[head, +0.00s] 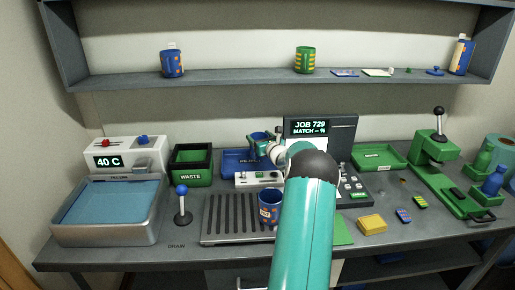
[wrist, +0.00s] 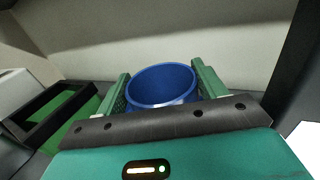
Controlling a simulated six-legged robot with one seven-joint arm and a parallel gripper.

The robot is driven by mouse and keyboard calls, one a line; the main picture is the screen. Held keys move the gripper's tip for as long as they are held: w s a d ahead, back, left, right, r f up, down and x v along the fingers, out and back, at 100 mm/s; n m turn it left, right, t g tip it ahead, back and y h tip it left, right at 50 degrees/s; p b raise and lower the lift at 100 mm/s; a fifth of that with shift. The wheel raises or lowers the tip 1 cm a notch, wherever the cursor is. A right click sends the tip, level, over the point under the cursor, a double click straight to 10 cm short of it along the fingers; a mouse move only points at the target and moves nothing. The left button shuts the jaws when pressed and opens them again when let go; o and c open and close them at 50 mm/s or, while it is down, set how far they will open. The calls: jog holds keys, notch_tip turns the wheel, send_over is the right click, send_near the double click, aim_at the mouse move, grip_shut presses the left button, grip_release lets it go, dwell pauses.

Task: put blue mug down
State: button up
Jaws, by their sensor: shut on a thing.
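My gripper (head: 264,140) is shut on a blue mug (head: 258,138) at the back of the bench, beside the screen. In the wrist view the mug's round blue rim (wrist: 162,80) sits between the two green fingers, and its mouth is open upward. In the head view the mug overlaps the right part of a blue tray (head: 234,163). I cannot tell whether its base touches anything. A second blue mug with orange marks (head: 269,208) stands on the slotted grey rack (head: 228,225), partly behind my arm.
A small control box (head: 257,180) stands in front of the tray. A screen panel (head: 311,128) is close on the right. The shelf (head: 240,78) above holds more mugs. A blue-knobbed lever (head: 182,205) stands front left.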

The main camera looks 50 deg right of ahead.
jog(key=w+f, duration=0.1)
jog(key=w+d+f, duration=0.1)
jog(key=shift+d+f, duration=0.2)
jog(key=shift+f, duration=1.6)
jog(key=shift+f, duration=0.2)
jog(key=o, duration=1.7)
jog(key=shift+s+r, duration=0.15)
jog(key=v, duration=1.2)
jog(key=shift+a, duration=0.1)
